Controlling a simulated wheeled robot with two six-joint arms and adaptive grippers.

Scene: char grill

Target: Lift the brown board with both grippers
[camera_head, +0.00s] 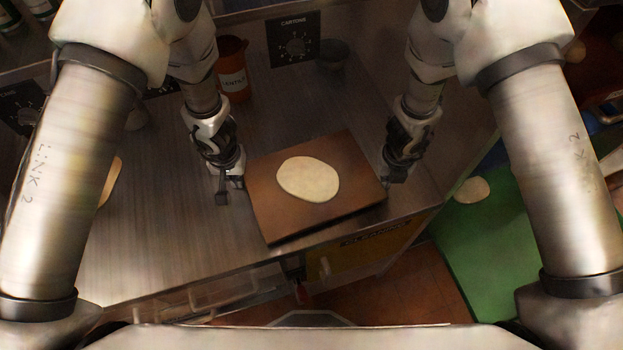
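The brown board (272,214) lies near the front edge of the metal counter, turned a little. A pale round flat dough piece (308,179) rests on its middle. My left gripper (226,190) is at the board's left edge, close beside it. My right gripper (391,176) is at the board's right edge, close beside it. Both fingers are small and dark here, so I cannot tell whether either gripper is open or closed on the board. The board looks flat and low on the counter.
An orange-brown container (233,70) and a small dark cup (333,55) stand behind the board. A green surface (500,240) with a pale round piece (472,190) lies at right. Open floor shows in front.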

